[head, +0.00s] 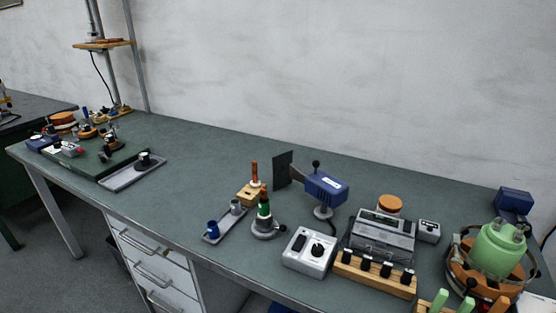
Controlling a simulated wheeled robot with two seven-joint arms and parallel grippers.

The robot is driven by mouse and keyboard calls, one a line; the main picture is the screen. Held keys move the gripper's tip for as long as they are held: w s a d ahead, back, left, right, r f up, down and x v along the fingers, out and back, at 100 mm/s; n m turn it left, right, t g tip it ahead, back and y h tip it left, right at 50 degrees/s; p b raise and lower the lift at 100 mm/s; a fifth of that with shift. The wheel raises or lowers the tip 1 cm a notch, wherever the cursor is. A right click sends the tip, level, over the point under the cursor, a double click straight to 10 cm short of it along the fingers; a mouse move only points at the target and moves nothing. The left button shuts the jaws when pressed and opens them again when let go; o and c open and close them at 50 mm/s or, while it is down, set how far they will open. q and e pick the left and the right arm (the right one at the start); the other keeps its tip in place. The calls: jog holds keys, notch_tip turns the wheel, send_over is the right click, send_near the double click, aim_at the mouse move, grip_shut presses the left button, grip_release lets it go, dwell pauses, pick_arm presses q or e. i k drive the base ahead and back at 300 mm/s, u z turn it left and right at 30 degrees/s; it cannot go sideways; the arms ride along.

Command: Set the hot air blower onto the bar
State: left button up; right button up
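A blue device with a white label (325,187), which looks like the hot air blower, stands on a small round-footed stand right of the middle of the bench. A black knob on a short post rises behind it, and a dark upright plate (283,169) is at its left end. A wooden bar (373,276) with several black knobs lies near the front edge at right; I cannot tell whether it is the bar meant. Neither of my grippers is in view.
A white control box (308,251) and a grey instrument (381,240) stand in front of the blue device. A green vessel in a ring (497,250) fills the right end. A grey strip (226,223) holds small parts. The bench between the left tray (130,174) and middle is clear.

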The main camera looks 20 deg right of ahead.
aim_at(331, 191)
jog(key=z, duration=0.5)
jog(key=k, duration=1.1)
jog(key=u, duration=0.45)
jog(key=i, duration=1.65)
jog(key=z, duration=0.55)
